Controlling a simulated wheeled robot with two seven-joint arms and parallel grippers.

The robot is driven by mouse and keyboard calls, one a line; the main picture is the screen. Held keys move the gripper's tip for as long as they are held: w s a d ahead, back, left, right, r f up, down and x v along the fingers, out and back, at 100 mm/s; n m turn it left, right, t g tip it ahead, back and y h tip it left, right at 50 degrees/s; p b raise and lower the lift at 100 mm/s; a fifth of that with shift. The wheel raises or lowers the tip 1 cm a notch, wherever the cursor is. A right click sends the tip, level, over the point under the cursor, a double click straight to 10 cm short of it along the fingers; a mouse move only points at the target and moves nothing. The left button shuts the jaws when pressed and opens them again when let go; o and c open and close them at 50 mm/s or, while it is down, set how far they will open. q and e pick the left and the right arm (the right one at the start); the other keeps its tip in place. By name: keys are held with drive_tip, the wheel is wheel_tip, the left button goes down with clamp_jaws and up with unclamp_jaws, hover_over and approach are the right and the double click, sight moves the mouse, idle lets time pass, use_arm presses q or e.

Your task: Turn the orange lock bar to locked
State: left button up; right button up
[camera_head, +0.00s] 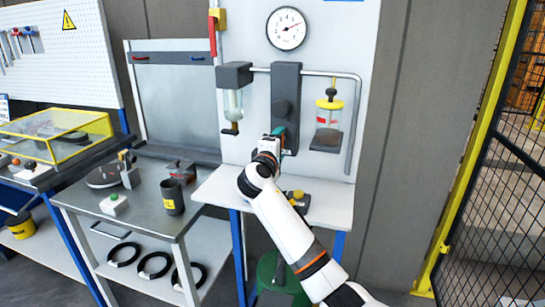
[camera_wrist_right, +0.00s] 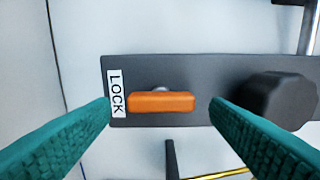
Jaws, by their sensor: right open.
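The orange lock bar (camera_wrist_right: 161,102) is on the dark grey panel (camera_wrist_right: 205,75), beside a white LOCK label (camera_wrist_right: 115,92). In the right wrist view the bar lies lengthwise along the panel, its left end close to the label. My right gripper (camera_wrist_right: 160,106) is open, with one teal finger toward each end of the bar; I cannot tell whether either touches it. In the head view my right gripper (camera_head: 278,136) is at the lower part of the upright dark panel (camera_head: 286,85) and hides the bar. My left gripper is not in view.
A round dark knob (camera_wrist_right: 277,100) sits on the same panel. A glass cylinder with a yellow cap (camera_head: 329,110) hangs right of it, and another glass vessel (camera_head: 233,103) left. A white shelf (camera_head: 335,205) lies below. A metal bench with a black cup (camera_head: 172,198) stands left.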

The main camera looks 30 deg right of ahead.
drive_tip(key=b+v, duration=0.1)
drive_tip(key=v, duration=0.9)
drive_tip(key=shift+b, duration=0.4)
drive_tip(key=shift+s+f, duration=0.1)
